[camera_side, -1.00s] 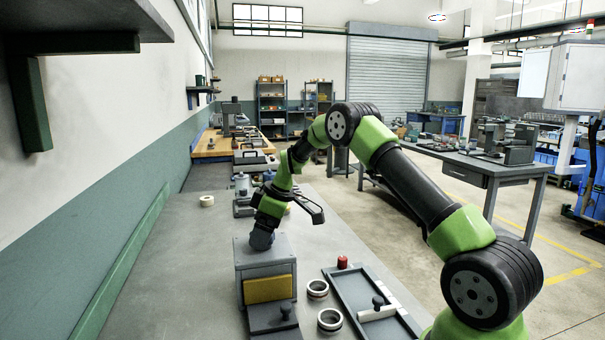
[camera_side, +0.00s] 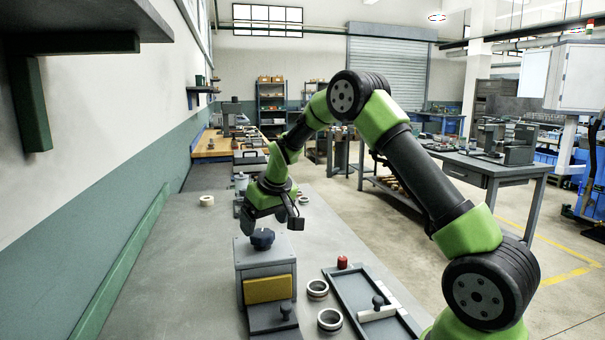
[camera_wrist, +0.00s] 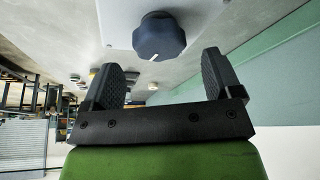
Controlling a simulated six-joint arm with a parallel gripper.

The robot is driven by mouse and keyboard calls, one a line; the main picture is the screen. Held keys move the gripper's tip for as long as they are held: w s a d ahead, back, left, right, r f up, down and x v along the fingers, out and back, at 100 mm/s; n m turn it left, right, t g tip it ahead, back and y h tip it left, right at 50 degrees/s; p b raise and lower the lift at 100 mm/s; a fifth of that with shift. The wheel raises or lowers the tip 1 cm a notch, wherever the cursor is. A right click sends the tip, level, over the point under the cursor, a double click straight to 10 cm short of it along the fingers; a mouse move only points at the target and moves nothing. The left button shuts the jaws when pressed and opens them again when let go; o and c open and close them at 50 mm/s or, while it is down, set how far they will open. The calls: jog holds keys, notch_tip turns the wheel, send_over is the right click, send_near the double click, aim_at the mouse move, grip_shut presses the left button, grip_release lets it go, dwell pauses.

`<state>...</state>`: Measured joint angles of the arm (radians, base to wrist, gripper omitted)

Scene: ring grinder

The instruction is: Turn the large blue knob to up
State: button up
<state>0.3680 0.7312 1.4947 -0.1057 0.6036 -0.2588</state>
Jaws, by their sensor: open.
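The large blue knob (camera_side: 262,239) sits on top of a grey box (camera_side: 266,258) with a yellow front panel on the bench. In the wrist view the knob (camera_wrist: 159,36) is dark blue with a ribbed rim. A small white mark shows at its lower edge there. My gripper (camera_side: 248,228) is above and behind the knob in the side view, apart from it. In the wrist view my gripper (camera_wrist: 168,74) has its two black fingers spread wide with nothing between them, the knob lying beyond the tips.
Two metal rings (camera_side: 330,320) lie right of the box. A grey tray (camera_side: 340,287) with a black-knobbed white bar (camera_side: 378,311) is beside them. A red-topped piece (camera_side: 342,262) stands at its rear. A pale tape roll (camera_side: 206,200) lies near the wall. The bench left of the box is clear.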

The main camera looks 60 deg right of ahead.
jog(key=v, duration=0.7)
jog(key=s+a+r+m+t+y, duration=0.2)
jog(key=s+a+r+m, duration=0.6)
jog(key=s+a, duration=0.6)
jog(key=shift+v, duration=1)
jog(key=n+g+h, duration=0.2)
jog(key=n, duration=0.7)
send_near(262, 233)
jog(key=x, duration=0.9)
jog(key=shift+w+f, duration=0.1)
jog(key=c, duration=0.9)
